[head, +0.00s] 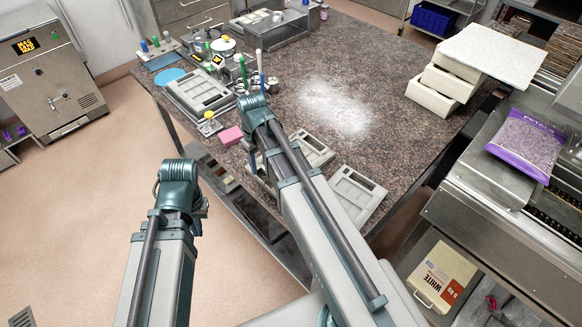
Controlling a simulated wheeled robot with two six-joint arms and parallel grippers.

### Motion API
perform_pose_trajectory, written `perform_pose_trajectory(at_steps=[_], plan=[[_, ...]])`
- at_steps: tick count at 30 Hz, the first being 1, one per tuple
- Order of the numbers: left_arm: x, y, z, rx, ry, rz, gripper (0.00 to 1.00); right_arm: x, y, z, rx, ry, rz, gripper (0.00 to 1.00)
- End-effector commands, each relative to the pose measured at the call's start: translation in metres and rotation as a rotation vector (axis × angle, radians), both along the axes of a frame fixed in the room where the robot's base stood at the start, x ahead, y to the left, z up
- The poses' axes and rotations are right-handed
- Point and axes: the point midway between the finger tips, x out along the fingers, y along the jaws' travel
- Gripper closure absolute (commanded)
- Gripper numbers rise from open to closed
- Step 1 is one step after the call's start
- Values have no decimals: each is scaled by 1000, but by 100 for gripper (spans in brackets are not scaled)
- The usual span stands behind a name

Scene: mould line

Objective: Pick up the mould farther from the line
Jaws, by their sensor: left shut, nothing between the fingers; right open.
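Two pale grey moulds with rectangular hollows lie near the table's front edge. One mould (356,190) is nearer the steel line (490,205) on the right. The other mould (314,150) lies further back and left, partly hidden by my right arm. My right gripper (262,172) hangs just left of that mould, open and mostly hidden behind its arm. It appears apart from the mould. My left gripper (202,207) is shut and empty off the table's front left side, mostly hidden by its wrist.
A larger grey tray (200,93), a pink block (231,136) and a yellow-knobbed tool (209,124) lie left of my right arm. White boxes (445,90) stand at the back right. A powdery patch of tabletop (335,105) is clear.

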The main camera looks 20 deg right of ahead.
Motion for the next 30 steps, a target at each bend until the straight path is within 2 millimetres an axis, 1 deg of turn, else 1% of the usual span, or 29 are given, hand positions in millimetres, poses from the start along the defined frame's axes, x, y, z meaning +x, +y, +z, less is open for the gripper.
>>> perform_pose_trajectory(at_steps=[1, 4, 7, 13, 16, 20, 27, 30], plan=[[0, 0, -15, 0, 0, 0, 100, 0, 0, -15, 0, 0, 0, 56], [0, 0, -26, 0, 0, 1, 100, 0, 0, -26, 0, 0, 0, 56], [0, 0, -31, 0, 0, 1, 100, 0, 0, -31, 0, 0, 0, 56], [0, 0, -30, 0, 0, 2, 100, 0, 0, -30, 0, 0, 0, 56], [0, 0, -35, 0, 0, 2, 100, 0, 0, -35, 0, 0, 0, 56], [0, 0, -47, 0, 0, 2, 100, 1, 1, -47, 0, 0, 0, 56], [0, 0, -77, 0, 0, 2, 100, 2, 2, -77, 0, 0, 0, 56], [0, 0, -83, 0, 0, 2, 100, 1, 2, -83, 0, 0, 0, 56]])
